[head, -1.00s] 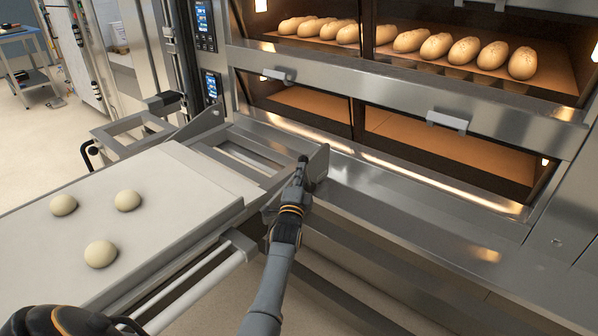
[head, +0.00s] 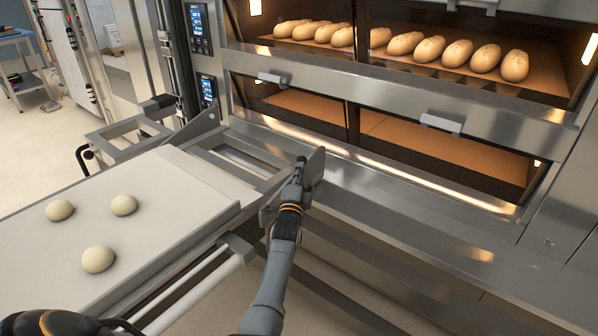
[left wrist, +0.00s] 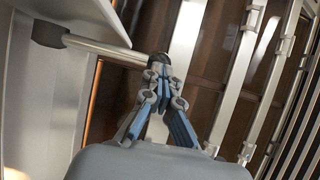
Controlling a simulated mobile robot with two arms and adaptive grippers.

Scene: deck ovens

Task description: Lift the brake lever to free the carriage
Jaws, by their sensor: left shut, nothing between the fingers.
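My left gripper (head: 299,168) is at the right end of the loader carriage, beside an upright grey end plate (head: 315,169). In the left wrist view its fingers (left wrist: 160,78) are shut and empty, with the tips close to the dark end of a metal rod (left wrist: 105,49). This rod looks like the brake lever; it comes out of a dark collar (left wrist: 47,29) on a grey plate. I cannot tell whether the fingertips touch it. In the head view the lever is not clearly seen behind the gripper. The carriage's pale board (head: 165,190) carries three dough balls. My right gripper is not in view.
The deck oven's metal sill (head: 400,195) lies right behind the gripper. The lower deck (head: 440,145) looks empty; the upper deck holds several loaves (head: 430,48). A curved black handle (head: 82,158) is on the carriage's far left.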

